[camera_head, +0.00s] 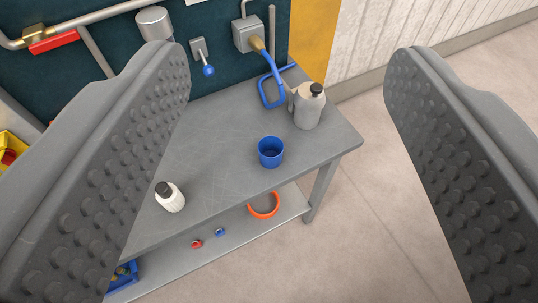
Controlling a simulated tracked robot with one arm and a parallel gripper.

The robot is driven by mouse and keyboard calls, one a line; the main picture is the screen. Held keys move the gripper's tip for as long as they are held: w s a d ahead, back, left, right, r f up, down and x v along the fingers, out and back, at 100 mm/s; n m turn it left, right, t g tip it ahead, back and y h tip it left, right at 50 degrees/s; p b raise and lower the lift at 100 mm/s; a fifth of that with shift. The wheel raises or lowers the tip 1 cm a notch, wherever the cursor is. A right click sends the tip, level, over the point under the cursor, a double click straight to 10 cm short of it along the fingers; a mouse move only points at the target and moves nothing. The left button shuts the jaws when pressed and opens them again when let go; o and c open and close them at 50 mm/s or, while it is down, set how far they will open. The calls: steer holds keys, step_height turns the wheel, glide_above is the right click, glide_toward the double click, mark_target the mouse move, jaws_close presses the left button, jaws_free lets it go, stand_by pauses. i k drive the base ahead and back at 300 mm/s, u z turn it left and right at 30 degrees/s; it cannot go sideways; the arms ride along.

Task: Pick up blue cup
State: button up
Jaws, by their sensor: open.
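The blue cup (271,153) stands upright on a grey metal table (222,145), near its front edge and right of the middle. Its open top faces up and its inside looks empty. My gripper (290,150) is open, with one studded grey finger at each side of the picture. The cup shows in the gap between the fingers, farther off than they are and not touched by them. The left finger hides the left part of the table.
A grey canister with a black cap (308,106) and a blue hose (268,88) are behind the cup. A white bottle (170,197) stands front left. The lower shelf (231,243) holds an orange ring (264,206). Pipes and a wall box (248,35) are behind; open floor lies right.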

mark_target(270, 148)
steer(key=z, duration=2)
steer(key=k, duration=1.05)
steer(key=u, duration=0.75)
steer(key=i, duration=1)
